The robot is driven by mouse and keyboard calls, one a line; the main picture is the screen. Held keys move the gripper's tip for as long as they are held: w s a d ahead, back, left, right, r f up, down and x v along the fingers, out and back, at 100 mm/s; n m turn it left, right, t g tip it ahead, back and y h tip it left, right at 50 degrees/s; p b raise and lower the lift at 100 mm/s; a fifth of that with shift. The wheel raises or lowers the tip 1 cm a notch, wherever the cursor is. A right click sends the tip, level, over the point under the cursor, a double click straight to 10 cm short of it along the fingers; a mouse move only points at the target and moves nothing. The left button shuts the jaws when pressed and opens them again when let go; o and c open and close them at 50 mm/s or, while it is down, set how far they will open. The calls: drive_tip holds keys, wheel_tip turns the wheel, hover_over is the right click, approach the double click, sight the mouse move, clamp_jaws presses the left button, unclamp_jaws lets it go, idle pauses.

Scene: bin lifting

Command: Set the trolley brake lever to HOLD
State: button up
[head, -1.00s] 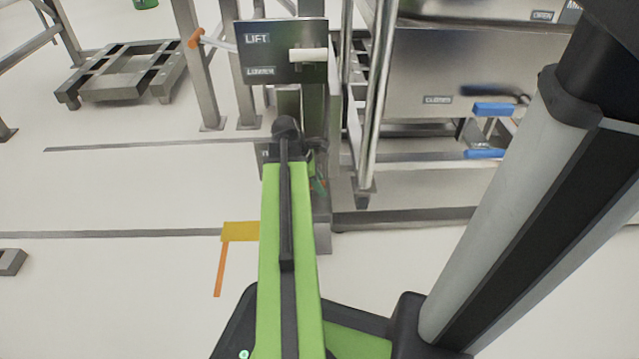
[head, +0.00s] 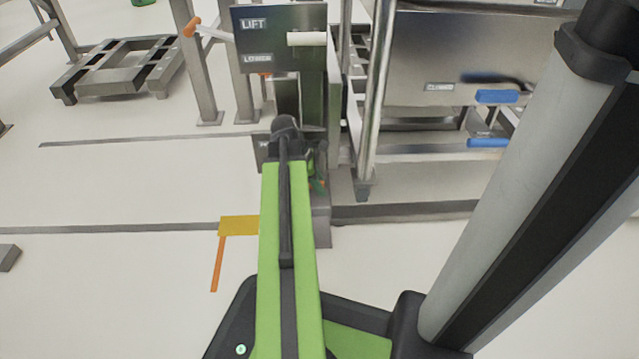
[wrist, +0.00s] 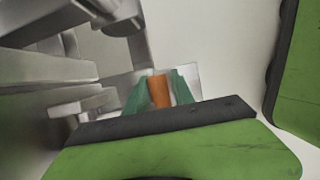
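An orange handle (wrist: 159,91), which looks like the brake lever, stands upright between the green-teal fingertips of my gripper (wrist: 161,93) in the wrist view. The fingertips lie against both sides of it with no clear gap. In the head view, my gripper (head: 319,185) shows only as a small teal and orange patch low beside the grey post, mostly hidden behind my arm. No HOLD marking can be read, and the lever's base is hidden.
A panel (head: 280,75) marked LIFT and LOWER with a white handle (head: 307,39) stands above my arm. Metal rack doors with blue handles (head: 497,97) are at right. A low metal frame (head: 115,70) stands far left.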

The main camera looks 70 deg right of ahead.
drive_tip(key=o, duration=0.4)
drive_tip(key=shift+w+a+f, duration=0.1)
drive_tip(key=shift+w, duration=0.1)
drive_tip(key=p+v, duration=1)
drive_tip(key=v, duration=0.1)
drive_tip(key=p+v, duration=0.6)
drive_tip(key=shift+s+r, duration=0.2)
drive_tip(key=shift+r, duration=0.15)
